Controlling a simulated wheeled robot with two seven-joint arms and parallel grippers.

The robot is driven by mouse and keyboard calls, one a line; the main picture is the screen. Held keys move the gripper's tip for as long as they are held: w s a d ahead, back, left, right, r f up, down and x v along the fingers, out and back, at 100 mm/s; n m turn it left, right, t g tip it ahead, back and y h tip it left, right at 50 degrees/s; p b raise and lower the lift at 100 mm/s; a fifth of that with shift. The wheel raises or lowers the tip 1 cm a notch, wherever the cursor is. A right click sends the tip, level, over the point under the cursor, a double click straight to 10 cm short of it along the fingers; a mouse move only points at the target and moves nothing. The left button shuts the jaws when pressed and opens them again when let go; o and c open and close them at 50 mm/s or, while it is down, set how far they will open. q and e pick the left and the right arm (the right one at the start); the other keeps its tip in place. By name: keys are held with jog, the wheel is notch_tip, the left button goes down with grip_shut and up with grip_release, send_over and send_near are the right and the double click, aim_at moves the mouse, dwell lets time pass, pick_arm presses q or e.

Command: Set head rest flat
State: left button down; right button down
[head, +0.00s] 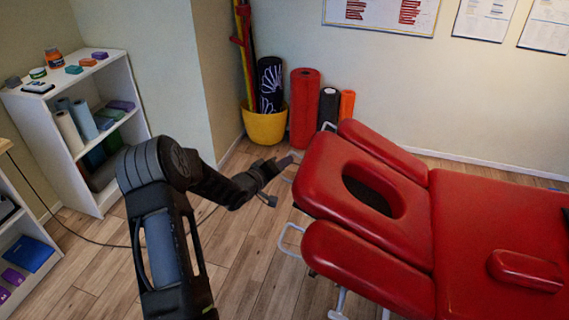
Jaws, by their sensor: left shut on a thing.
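The red head rest (326,175) with its oval face opening is at the left end of the red treatment table (475,215). I cannot tell its exact tilt from this angle. My left gripper (279,168) is at the outer end of the head rest, just left of its edge. It is shut on a small grey handle-like part (291,161) there, which is mostly hidden by the fingers. My right gripper is not in view.
Red arm pads (365,268) flank the head rest, with a metal loop (289,240) at the near side. A yellow bucket (264,126) and rolled mats (304,108) stand by the back wall. A white shelf (88,180) stands left. Floor between shelf and table is mostly clear, with a thin cable.

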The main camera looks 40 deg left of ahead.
pick_arm(q)
jog(key=shift+f, duration=0.1)
jog(key=a+f+n+b, duration=0.1)
jog(key=a+f+b, duration=0.1)
jog(key=f+b, duration=0.6)
jog(key=s+a+f+n+t+b, duration=0.1)
jog(key=a+f+n+b, duration=0.1)
jog(key=f+b, duration=0.6)
notch_tip(320, 180, down, 7)
jog(key=shift+s+a+f+h, duration=0.1)
jog(key=shift+s+a+h, duration=0.2)
jog(key=shift+h, duration=0.1)
jog(key=c, duration=1.5)
grip_release()
